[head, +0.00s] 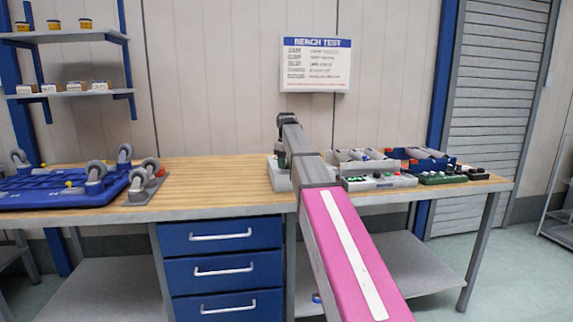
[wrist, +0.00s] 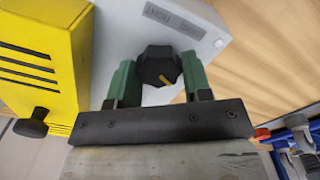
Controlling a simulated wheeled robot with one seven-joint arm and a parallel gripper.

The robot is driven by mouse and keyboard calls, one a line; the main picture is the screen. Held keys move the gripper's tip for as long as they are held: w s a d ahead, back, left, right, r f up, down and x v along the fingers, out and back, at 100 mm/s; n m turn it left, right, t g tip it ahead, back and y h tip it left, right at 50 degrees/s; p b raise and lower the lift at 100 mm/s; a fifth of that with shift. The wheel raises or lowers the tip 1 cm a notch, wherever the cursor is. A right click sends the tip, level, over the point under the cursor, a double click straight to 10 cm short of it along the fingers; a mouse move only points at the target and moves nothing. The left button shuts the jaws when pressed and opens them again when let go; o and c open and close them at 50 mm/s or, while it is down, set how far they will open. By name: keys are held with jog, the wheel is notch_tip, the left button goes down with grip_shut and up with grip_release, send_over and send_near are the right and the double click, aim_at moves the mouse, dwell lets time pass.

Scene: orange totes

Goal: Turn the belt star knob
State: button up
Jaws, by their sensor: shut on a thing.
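In the wrist view a black star knob (wrist: 158,65) with a yellow mark on its lower edge sits on a light grey housing (wrist: 205,22). A small label on the housing appears upside down, and I cannot read it surely. My gripper (wrist: 158,76) has its green fingers on either side of the knob, shut on it. In the head view my arm reaches over the bench to a pale unit (head: 278,178); the knob is hidden there.
In the wrist view a yellow slotted box (wrist: 40,60) with a black side knob (wrist: 32,125) stands close on the left. Bare wood lies between.

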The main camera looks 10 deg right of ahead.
jog(key=shift+m, duration=1.5)
jog(key=o, duration=0.9)
notch_tip(320, 180, up, 8)
jog(key=shift+f, duration=0.25)
jog(key=shift+s, duration=0.1)
